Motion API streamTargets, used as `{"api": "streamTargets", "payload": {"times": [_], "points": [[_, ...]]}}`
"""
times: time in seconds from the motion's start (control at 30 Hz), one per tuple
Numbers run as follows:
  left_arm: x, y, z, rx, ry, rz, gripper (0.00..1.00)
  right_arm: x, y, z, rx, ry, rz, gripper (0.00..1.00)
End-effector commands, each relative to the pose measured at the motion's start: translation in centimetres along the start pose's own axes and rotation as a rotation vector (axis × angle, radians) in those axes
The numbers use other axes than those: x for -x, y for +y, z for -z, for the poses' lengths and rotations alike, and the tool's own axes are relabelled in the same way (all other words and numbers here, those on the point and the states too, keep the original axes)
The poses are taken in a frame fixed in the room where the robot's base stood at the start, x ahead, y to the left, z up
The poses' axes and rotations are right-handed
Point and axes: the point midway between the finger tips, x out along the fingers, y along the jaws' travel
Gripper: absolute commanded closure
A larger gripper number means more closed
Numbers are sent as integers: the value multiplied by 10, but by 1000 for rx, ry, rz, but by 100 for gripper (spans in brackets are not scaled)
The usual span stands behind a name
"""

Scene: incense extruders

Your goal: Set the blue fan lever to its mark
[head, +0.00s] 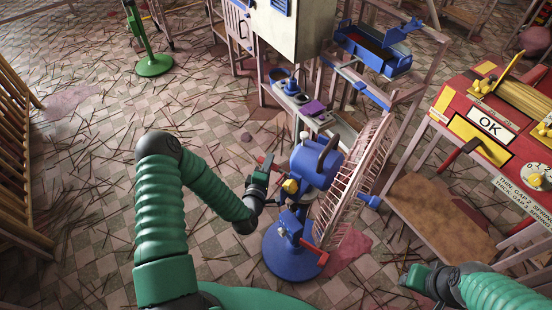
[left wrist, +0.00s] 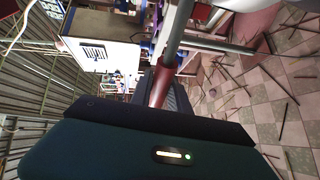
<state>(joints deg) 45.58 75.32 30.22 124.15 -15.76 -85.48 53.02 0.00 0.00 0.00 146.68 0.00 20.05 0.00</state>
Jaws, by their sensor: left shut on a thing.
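The blue fan (head: 316,166) stands on a round blue base (head: 290,262) in the middle of the head view, with a pale cage to its right. My left gripper (head: 261,174) is at the fan's left side, shut on a red-handled lever (head: 267,160). In the left wrist view the lever's red grip (left wrist: 161,86) stands up from behind my dark finger, with a grey rod (left wrist: 181,30) beyond it. A second red handle (head: 316,251) sticks out low on the fan's stand. I cannot make out the mark. My right gripper (head: 416,278) is at the lower right, away from the fan.
A red machine with an "OK" sign (head: 484,138) stands at the right. A cream cabinet (head: 292,30) and a bench with small blue parts (head: 290,88) are behind the fan. Thin sticks litter the tiled floor. A wooden rack (head: 14,150) is at the left.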

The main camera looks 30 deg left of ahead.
Motion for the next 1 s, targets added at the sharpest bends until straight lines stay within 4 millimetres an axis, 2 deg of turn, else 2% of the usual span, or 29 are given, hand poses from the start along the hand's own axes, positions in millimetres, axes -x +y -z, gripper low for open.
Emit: {"api": "streamTargets", "payload": {"times": [0.27, 0.67, 0.7, 0.8, 0.87, 1.0], "points": [[9, -3, 4, 8, 71, 9, 100, 6, 0, 1, 0, 0, 0, 59], [12, -6, 4, 11, 77, 16, 100, 6, 0, 1, 0, 0, 0, 59], [12, -6, 4, 11, 77, 16, 77, 6, 0, 1, 0, 0, 0, 59], [12, -6, 4, 11, 76, 15, 64, 6, 0, 1, 0, 0, 0, 59], [12, -5, 4, 12, 75, 13, 57, 6, 0, 1, 0, 0, 0, 59], [11, -4, 3, 12, 74, 10, 57, 6, 0, 1, 0, 0, 0, 59]]}}
